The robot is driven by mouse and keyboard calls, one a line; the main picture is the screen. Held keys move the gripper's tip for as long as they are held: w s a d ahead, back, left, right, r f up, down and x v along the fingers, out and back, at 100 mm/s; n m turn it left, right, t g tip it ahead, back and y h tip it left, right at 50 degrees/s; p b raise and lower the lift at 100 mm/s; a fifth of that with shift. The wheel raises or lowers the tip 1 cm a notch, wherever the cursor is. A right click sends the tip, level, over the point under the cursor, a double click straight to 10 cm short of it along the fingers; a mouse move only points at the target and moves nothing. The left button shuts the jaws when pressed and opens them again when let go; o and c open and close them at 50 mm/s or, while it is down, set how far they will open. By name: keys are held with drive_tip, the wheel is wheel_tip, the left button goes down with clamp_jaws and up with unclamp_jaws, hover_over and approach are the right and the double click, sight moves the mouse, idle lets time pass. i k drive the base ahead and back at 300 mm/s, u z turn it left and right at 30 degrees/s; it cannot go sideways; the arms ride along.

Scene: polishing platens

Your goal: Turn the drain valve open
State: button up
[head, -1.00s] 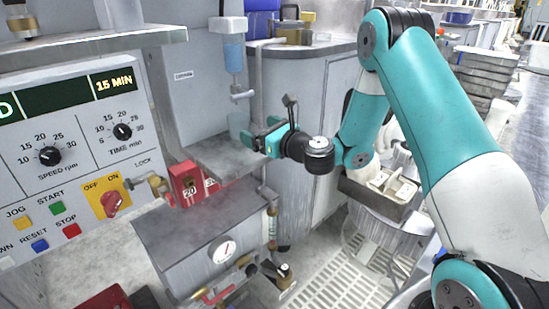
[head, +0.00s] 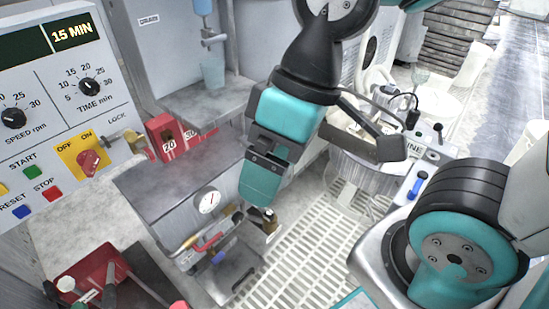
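My gripper (head: 260,188) hangs down near the middle of the head view with its teal fingers pointing at the floor grating. I see it side-on, so the gap between its fingers does not show. Its tips are above and close to a brass-coloured fitting (head: 271,216) on the right of the grey tank. A red-handled valve (head: 208,242) sits on the pipework below the tank's gauge, left of the tips. A blue-handled part (head: 218,257) is just below it. I cannot tell which of these is the drain valve.
The grey tank with a round gauge (head: 208,202) stands left of my gripper. A control panel (head: 45,110) and red tool tray (head: 90,275) are farther left. A shelf (head: 205,103) holds a clear cup. The floor grating (head: 320,235) is bare at the lower middle.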

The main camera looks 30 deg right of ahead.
sight(214, 38)
drive_tip(key=k, duration=1.2)
drive_tip(key=u, duration=0.9)
drive_tip(key=i, duration=1.6)
drive_tip(key=z, duration=0.45)
